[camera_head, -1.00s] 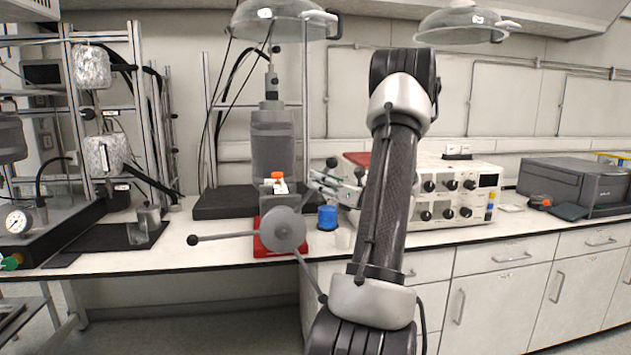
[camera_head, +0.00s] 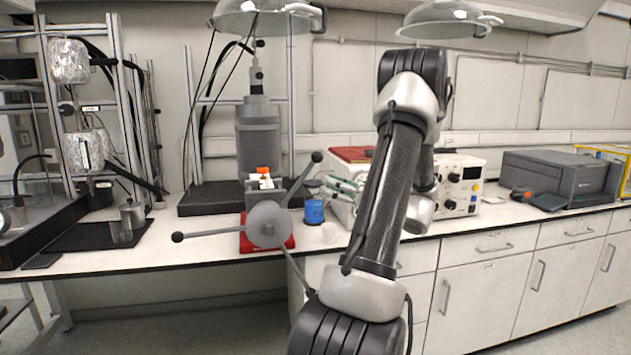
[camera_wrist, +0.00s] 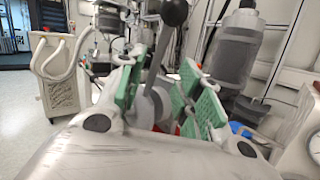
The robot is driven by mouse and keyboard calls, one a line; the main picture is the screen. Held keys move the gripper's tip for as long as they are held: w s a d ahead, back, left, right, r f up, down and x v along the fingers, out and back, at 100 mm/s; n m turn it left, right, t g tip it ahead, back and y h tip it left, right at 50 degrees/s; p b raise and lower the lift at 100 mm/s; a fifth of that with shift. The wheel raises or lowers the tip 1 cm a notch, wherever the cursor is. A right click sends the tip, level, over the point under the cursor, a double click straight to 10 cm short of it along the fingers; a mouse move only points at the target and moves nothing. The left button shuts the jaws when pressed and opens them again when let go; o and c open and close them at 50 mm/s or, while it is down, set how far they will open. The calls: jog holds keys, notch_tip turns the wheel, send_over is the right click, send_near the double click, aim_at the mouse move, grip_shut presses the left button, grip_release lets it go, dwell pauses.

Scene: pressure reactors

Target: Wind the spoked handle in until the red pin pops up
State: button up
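The spoked handle (camera_head: 269,224) has a grey round hub and three rods with black knobs, pointing left, upper right and lower right. It stands in front of a red base (camera_head: 250,246) at the bench's front edge. My gripper (camera_head: 342,188), with green finger pads, is just right of the upper-right spoke, partly hidden by my arm. In the wrist view my gripper (camera_wrist: 165,85) is open. A black knob (camera_wrist: 174,12) and its rod appear between the pads, with the hub behind; contact is not visible. An orange-topped part (camera_head: 263,171) sits behind the hub. I cannot make out a red pin.
A blue cup (camera_head: 314,212) stands right of the handle. A grey cylinder (camera_head: 259,140) on a dark stand is behind it. A white instrument box (camera_head: 460,180) is to the right, partly behind my arm.

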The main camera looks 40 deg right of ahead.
jog(key=shift+v, duration=1.4)
